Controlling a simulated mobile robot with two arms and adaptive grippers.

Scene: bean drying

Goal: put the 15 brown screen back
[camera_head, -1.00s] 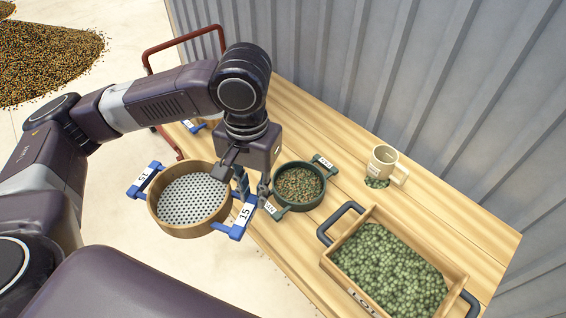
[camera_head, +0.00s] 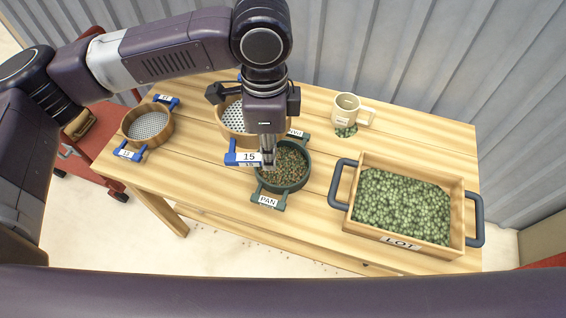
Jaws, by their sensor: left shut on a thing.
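The brown 15 screen (camera_head: 223,128) is a round wooden ring with a perforated metal bottom and a blue handle (camera_head: 232,158) labelled 15. It is over the table, partly hidden behind my left gripper (camera_head: 268,157). My left gripper points down and is shut on the blue handle near its label. I cannot tell whether the screen touches the table. The green pan (camera_head: 268,199), labelled PAN and holding mixed beans, stands just in front of the screen, close to my fingertips. My right gripper is not in view.
A smaller wooden screen (camera_head: 127,121) with blue handles stands at the table's left end. A wooden LOT tray (camera_head: 361,229) of green beans is at the right. A mug (camera_head: 346,107) with spilled beans stands near the corrugated back wall (camera_head: 410,60). Bare tabletop (camera_head: 190,150) lies between the screens.

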